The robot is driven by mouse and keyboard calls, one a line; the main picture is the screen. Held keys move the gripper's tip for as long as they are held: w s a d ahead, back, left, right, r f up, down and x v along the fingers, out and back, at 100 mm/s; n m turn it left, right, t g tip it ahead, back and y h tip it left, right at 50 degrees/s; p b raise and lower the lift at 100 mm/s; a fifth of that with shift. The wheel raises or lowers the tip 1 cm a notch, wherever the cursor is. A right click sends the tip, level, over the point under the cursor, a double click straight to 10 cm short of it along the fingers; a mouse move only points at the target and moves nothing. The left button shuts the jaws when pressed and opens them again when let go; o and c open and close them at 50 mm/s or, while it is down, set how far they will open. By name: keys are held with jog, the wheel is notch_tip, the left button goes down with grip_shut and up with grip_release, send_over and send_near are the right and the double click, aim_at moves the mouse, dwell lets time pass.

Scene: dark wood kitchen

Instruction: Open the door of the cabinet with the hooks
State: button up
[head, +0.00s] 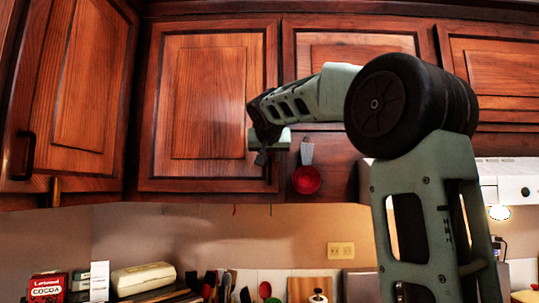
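A wooden cabinet door (207,105) with a raised panel is at the centre left and looks closed. Small thin shapes that may be hooks (236,210) show under its bottom edge. A red round utensil (306,180) with a grey handle hangs just right of this door. My gripper (262,157) is at the door's lower right edge, in front of where a dark handle (268,174) partly shows. The fingers are small and partly hidden, so I cannot tell whether they are open, shut or touching the handle.
A left cabinet door (75,85) has a dark handle. More upper doors (490,65) run to the right. Below are a cocoa box (47,288), a cream package (143,278), several utensils and a wall outlet (341,250). My arm fills the right centre.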

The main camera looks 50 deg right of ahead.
aim_at(270, 161)
jog(key=shift+p+x, duration=0.45)
jog(key=shift+x, duration=1.25)
grip_shut()
jog(key=shift+s+a, duration=0.1)
